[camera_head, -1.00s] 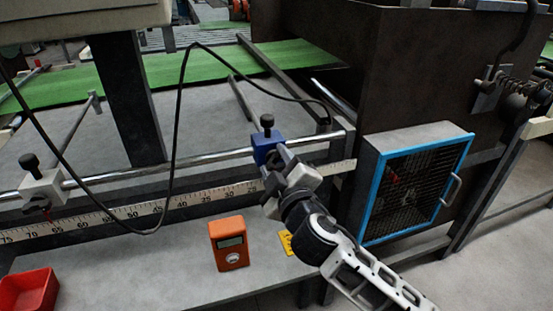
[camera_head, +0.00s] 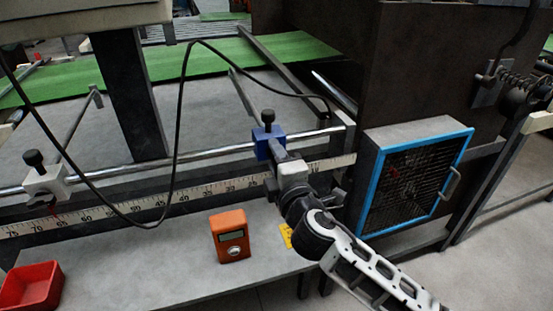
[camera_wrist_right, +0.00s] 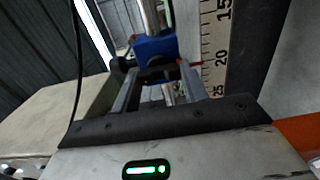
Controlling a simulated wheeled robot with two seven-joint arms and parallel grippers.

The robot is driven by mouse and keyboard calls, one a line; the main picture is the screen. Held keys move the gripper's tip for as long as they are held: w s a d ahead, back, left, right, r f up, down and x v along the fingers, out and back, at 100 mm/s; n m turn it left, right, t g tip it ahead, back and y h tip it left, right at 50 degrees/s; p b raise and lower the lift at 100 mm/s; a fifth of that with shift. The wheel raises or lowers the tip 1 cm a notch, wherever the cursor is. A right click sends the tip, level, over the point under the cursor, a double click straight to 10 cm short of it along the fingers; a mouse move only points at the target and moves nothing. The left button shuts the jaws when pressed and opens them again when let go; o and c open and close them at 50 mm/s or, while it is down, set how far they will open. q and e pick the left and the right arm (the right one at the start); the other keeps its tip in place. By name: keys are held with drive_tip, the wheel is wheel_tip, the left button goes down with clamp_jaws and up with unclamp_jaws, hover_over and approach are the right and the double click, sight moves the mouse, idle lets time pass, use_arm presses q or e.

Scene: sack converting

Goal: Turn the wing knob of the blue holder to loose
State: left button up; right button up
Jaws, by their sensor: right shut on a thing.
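The blue holder (camera_head: 268,134) sits on the horizontal steel rail, with a black knob (camera_head: 267,117) upright on its top. In the right wrist view the blue holder (camera_wrist_right: 155,46) is straight ahead, with the black knob (camera_wrist_right: 122,64) to its left. My right gripper (camera_head: 275,152) is at the front face of the holder. In the wrist view its two fingers (camera_wrist_right: 160,82) reach the holder and are shut on the wing knob, a dark part mostly hidden between the fingertips. My left gripper is out of view.
A white holder (camera_head: 45,183) stands farther left on the rail, above a ruler scale (camera_head: 150,203). An orange device (camera_head: 230,237) and red bin (camera_head: 30,287) are on the bench. A blue-framed fan box (camera_head: 415,180) stands right of my arm. A black cable (camera_head: 178,130) hangs in front.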

idle(0.4)
drive_tip(key=o, duration=1)
drive_tip(key=b+v, duration=0.2)
drive_tip(key=v, duration=1.4)
